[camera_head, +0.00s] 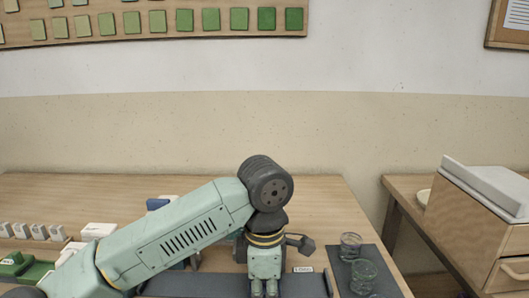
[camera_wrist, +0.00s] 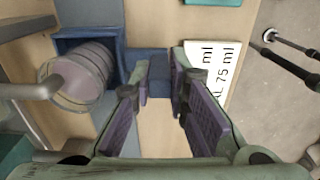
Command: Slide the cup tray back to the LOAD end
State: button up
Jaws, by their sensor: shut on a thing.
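The blue cup tray (camera_wrist: 66,46) is at the upper left in the wrist view, with a clear, ribbed cup (camera_wrist: 85,78) in it. A blue bar (camera_wrist: 157,66) runs from the tray to the right, between my fingertips. My gripper (camera_wrist: 162,75) is shut on this blue part, with its two dark-padded fingers on either side. In the head view my gripper (camera_head: 265,287) points down at the bottom edge, and its fingertips are cut off. I cannot make out the tray there. A small white label (camera_head: 303,269) stands just right of the gripper, its lettering too small to read surely.
A grey spout (camera_wrist: 35,90) reaches over the cup from the left. A white card marked ml (camera_wrist: 210,75) lies right of the fingers. Two glass cups (camera_head: 350,246) (camera_head: 363,276) stand on a dark mat at right. Small white blocks (camera_head: 38,231) stand at left.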

grip_shut()
jog(key=shift+d+b, duration=0.8)
jog(key=shift+d, duration=3.8)
jog(key=o, duration=0.7)
grip_release()
notch_tip(320, 180, up, 7)
jog(key=p, duration=0.4)
